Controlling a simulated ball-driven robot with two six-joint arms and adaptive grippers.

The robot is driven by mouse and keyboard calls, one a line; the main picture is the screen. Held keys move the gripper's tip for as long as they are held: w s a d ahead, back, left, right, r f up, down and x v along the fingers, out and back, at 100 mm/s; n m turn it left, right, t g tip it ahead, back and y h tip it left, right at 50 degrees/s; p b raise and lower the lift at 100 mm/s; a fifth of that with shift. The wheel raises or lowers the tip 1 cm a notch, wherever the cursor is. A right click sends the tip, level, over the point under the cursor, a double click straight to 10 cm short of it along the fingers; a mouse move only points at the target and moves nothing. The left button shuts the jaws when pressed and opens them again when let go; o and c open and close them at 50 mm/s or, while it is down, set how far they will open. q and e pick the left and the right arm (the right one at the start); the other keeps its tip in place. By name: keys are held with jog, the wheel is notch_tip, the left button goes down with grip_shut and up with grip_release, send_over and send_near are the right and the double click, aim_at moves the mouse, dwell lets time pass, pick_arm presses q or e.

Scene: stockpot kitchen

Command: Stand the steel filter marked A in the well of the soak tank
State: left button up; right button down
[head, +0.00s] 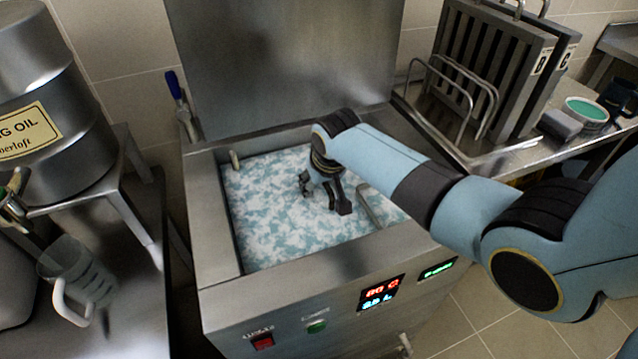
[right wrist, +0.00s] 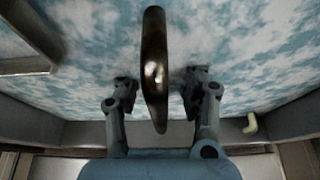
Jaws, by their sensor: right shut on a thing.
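The soak tank (head: 215,300) is an open steel tank full of blue and white foamy liquid. My right gripper (head: 324,196) is low over the foam, near the tank's middle. In the right wrist view, a steel loop handle (right wrist: 155,70) stands edge-on between its two fingers (right wrist: 160,92). The gripper is shut on this handle, taken as the steel filter's. The filter's body and its letter A are hidden. My left gripper is not in view.
Filters marked B (head: 490,55) and C (head: 566,60) stand in a wire rack on the right. A bent steel bar (head: 368,206) sits in the tank beside my gripper. The raised lid (head: 285,60) is behind. An oil drum (head: 50,90) and clear jug (head: 85,275) are left.

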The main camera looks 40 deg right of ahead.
jog(key=shift+w+f+b, duration=0.15)
jog(key=shift+f+b, duration=0.25)
jog(key=shift+f, duration=0.2)
dwell(0.3)
jog(key=c, duration=0.8)
grip_release()
jog(key=shift+o, duration=0.4)
jog(key=shift+s+f, duration=0.15)
jog(key=shift+s, duration=0.05)
jog(key=v, duration=1.2)
jog(key=shift+a, duration=0.1)
